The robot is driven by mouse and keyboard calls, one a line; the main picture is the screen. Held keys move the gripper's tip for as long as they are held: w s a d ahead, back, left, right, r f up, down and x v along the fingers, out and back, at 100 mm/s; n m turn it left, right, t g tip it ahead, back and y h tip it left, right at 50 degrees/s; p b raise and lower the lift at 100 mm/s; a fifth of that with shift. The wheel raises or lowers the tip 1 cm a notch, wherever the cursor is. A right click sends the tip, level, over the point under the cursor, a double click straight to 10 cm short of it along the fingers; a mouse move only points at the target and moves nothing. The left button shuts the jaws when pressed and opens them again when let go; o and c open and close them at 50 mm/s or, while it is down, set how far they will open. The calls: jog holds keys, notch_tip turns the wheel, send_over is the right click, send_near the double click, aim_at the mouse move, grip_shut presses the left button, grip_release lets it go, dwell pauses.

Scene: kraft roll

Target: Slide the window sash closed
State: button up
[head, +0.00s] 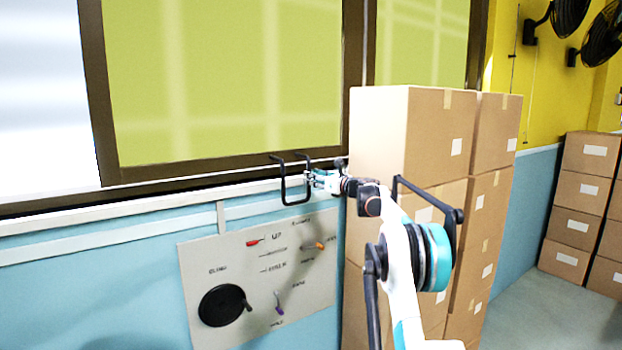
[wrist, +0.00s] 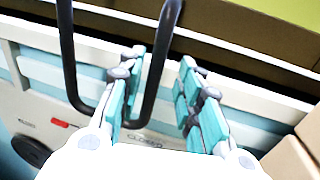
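The window sash (head: 225,80) is a dark brown frame around a yellow-green pane in the head view. To its left is a bright white opening (head: 45,90). A black U-shaped handle (head: 283,190) hangs at the sash's lower right; where it attaches is not clear. In the wrist view the handle (wrist: 71,65) spans the left and middle. My gripper (head: 318,180) is at the handle's right side. In the wrist view my gripper (wrist: 160,95) is open, and the handle's right bar shows between its fingers, closer to the left finger. Contact cannot be told.
Stacked cardboard boxes (head: 378,130) stand just right of the handle, close to my arm. A grey panel (head: 205,260) with a black knob and coloured levers is on the blue wall below. More boxes (head: 580,190) stand at the far right, with open floor (head: 540,315) before them.

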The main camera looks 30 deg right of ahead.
jog(key=s+d, duration=0.2)
jog(key=s, duration=0.7)
jog(key=shift+s, duration=0.25)
